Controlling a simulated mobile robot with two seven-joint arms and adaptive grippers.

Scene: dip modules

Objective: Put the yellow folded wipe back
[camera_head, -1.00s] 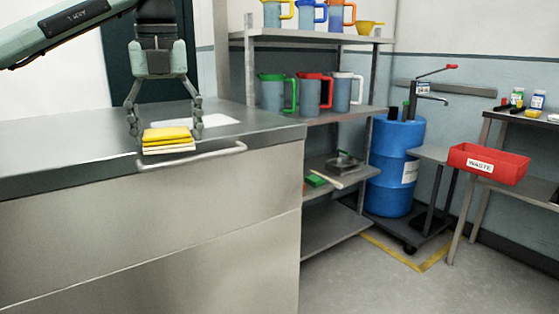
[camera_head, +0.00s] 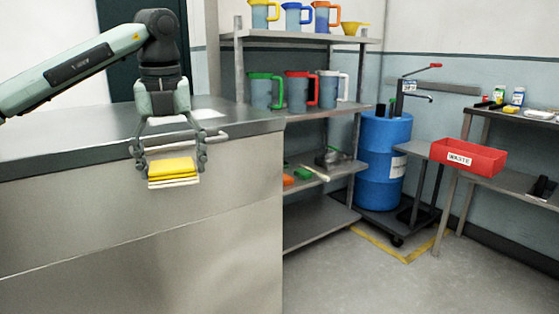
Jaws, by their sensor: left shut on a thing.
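The yellow folded wipe (camera_head: 173,168) shows as a small stack of yellow layers with pale layers below. My left gripper (camera_head: 172,165) points down and is shut on it, one finger at each side. In this view the wipe appears in front of the steel counter's front face, below the top edge. My right gripper does not show.
The steel counter (camera_head: 110,235) with a bar handle (camera_head: 215,133) fills the left. A shelf rack (camera_head: 330,112) holds several coloured jugs. A blue drum (camera_head: 384,165) stands beyond it, and a red waste bin (camera_head: 470,160) is at right. Floor (camera_head: 350,285) at the lower right is clear.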

